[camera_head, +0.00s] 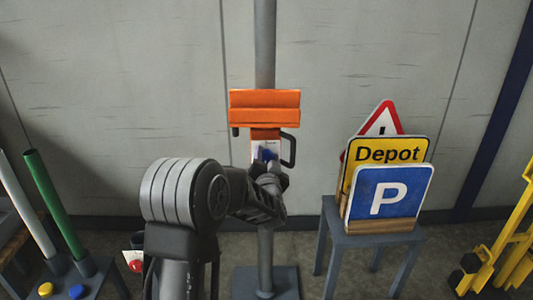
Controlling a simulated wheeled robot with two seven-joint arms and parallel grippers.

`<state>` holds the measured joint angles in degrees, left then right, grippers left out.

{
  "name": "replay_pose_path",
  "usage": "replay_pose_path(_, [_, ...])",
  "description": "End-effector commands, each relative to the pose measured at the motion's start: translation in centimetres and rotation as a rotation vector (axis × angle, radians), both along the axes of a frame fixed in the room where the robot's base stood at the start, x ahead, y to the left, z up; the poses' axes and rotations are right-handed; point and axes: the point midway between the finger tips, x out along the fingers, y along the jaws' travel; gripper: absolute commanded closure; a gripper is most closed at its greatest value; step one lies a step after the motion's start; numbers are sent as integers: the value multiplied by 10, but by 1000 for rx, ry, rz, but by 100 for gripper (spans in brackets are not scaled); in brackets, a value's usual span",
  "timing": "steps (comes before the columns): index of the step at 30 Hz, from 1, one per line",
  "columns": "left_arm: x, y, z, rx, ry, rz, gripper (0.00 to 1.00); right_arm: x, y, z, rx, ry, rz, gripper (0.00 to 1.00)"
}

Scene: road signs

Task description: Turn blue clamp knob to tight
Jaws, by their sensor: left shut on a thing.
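The blue clamp knob (265,154) sits on a white plate below the orange clamp (265,105) on the grey post, in the middle of the head view. My left gripper (266,170) reaches up to the knob from below and is shut on it. The gripper and wrist cover much of the knob, so its turn position and most of the plate's marks are hidden. My right gripper is not in view.
A grey stool (371,238) to the right holds a Depot sign (389,153), a blue P sign (389,193) and a red-edged triangle sign (383,117). The post (265,240) stands on a square base. Green and white poles stand at left, a yellow frame at right.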

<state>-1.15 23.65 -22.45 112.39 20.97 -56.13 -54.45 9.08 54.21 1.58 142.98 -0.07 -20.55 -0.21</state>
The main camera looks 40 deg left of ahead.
Motion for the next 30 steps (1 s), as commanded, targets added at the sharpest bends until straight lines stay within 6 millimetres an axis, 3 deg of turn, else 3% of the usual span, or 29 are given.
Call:
replay_pose_path(18, [0,0,0,45,34,0,97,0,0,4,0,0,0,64])
replay_pose_path(19, [0,0,0,45,34,0,55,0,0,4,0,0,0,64])
replay_pose_path(26, [0,0,0,45,34,0,36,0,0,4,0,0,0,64])
replay_pose_path(30, [0,0,0,45,34,0,35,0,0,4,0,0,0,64])
